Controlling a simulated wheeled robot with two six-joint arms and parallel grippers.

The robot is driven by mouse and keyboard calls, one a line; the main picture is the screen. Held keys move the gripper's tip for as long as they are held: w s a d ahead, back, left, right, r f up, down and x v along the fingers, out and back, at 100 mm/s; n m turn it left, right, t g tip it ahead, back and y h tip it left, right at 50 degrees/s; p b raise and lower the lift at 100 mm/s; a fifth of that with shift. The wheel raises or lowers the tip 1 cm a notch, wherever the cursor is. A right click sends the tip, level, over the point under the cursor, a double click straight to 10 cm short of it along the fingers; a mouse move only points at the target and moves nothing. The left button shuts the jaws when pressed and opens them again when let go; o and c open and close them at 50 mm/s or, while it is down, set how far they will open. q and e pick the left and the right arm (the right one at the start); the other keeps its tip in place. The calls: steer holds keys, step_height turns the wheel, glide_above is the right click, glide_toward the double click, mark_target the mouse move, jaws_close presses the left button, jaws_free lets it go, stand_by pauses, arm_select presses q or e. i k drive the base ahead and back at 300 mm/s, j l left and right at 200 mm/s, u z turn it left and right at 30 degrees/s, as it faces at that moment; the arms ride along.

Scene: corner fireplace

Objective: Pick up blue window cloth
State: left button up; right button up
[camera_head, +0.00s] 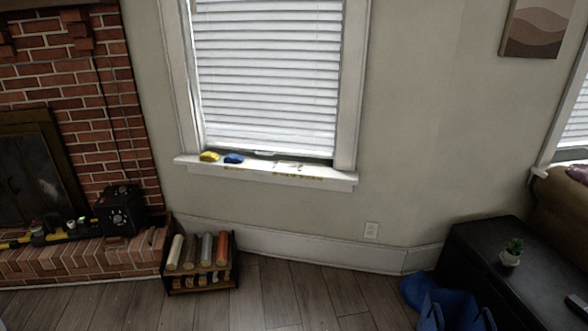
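A small blue cloth (234,159) lies bunched on the white window sill (330,180), towards its left end. A similar yellow cloth (209,156) lies on the sill just to its left, close beside it. Neither of my grippers shows in the head view, so I cannot see whether they are open or shut.
A dark rack (202,283) with several rolls stands on the wooden floor below the sill, beside the brick hearth (90,257). A blue bag (450,310) and a black table (500,270) with a small potted plant (512,252) are at the right. The middle floor is clear.

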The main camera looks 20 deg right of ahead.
mark_target(235, 159)
steer(key=i+j, duration=0.25)
steer(key=i, duration=0.3)
steer(key=i+j+u, duration=0.15)
steer(key=i, duration=0.35)
steer(key=j, duration=0.05)
